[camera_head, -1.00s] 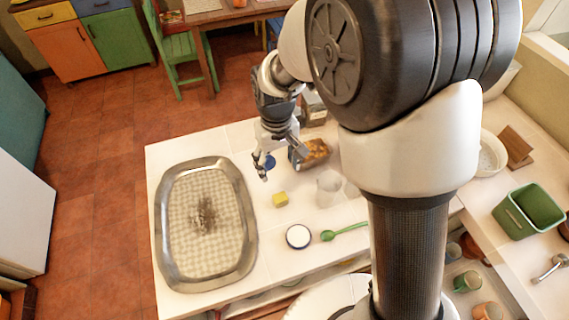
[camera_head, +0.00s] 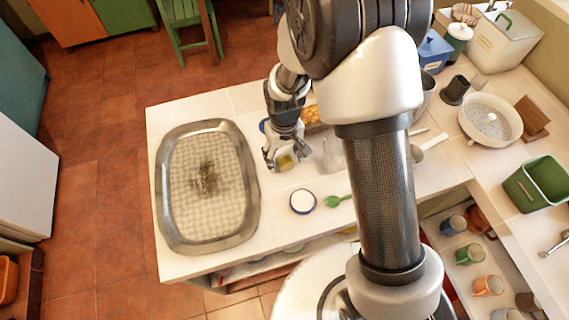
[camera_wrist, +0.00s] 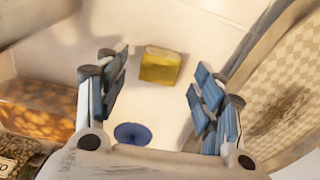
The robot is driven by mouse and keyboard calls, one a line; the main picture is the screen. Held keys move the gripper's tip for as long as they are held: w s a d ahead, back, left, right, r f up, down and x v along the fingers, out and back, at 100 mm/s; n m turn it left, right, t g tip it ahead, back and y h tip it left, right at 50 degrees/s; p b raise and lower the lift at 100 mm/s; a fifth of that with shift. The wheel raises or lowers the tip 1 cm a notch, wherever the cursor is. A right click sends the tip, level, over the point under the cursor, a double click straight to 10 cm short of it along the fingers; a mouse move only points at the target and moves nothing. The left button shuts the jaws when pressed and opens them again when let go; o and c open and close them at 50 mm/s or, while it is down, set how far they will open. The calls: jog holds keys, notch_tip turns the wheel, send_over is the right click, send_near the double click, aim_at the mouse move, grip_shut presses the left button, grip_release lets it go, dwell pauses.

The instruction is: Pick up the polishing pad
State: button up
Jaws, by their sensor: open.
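A small yellow block (camera_head: 286,163), which looks like the polishing pad, lies on the white counter (camera_head: 270,230). My gripper (camera_head: 284,157) is open above it and partly covers it in the head view. In the wrist view the yellow block (camera_wrist: 160,66) lies between the spread blue-padded fingers of my gripper (camera_wrist: 158,82), towards their tips. I cannot see either finger touching it. A large metal tray (camera_head: 163,190) with a dark smudge on its checked base stands to the left; part of it shows in the wrist view.
A blue disc (camera_wrist: 133,134) lies close to the gripper's base in the wrist view. A container with orange contents (camera_head: 312,115) and a clear glass (camera_head: 333,158) stand to the right. A white round lid (camera_head: 303,201) and a green spoon (camera_head: 337,200) lie nearer the front edge.

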notch_tip(320, 180, down, 3)
jog(key=shift+r, duration=0.1)
jog(key=shift+c, duration=0.2)
jog(key=c, duration=0.9)
